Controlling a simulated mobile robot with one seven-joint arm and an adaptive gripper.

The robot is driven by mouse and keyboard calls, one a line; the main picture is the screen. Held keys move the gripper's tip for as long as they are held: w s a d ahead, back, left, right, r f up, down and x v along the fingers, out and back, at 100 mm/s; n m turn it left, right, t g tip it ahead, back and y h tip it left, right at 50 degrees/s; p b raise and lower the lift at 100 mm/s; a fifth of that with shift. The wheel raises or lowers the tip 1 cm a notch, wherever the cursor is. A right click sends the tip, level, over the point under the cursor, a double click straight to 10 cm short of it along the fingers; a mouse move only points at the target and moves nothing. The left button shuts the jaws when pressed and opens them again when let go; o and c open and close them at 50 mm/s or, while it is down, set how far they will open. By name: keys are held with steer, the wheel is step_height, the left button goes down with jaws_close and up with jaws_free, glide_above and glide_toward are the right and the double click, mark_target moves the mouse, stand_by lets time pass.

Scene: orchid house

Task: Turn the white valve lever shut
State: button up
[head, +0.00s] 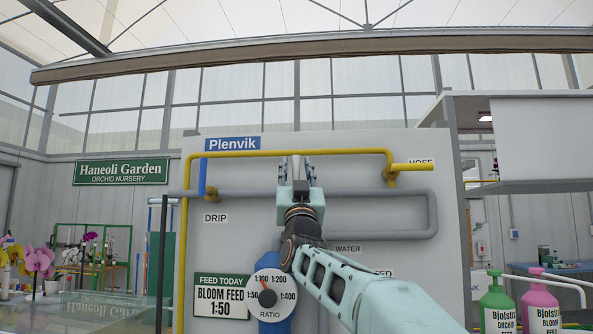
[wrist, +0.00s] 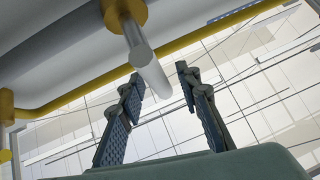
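The white valve lever (wrist: 149,66) shows in the wrist view as a pale rod hanging from a round yellow fitting (wrist: 124,14). My gripper (wrist: 160,76) is open, with one finger on each side of the lever's free end. Gaps seem to show between the rod and both fingers; contact cannot be confirmed. In the head view my gripper (head: 297,172) is raised in front of the panel, just below the upper yellow pipe (head: 330,152). It hides most of the lever and its valve there.
A green bottle (head: 497,308) and a pink bottle (head: 540,308) stand at lower right.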

steer(key=v, duration=1.2)
stand_by(0.6)
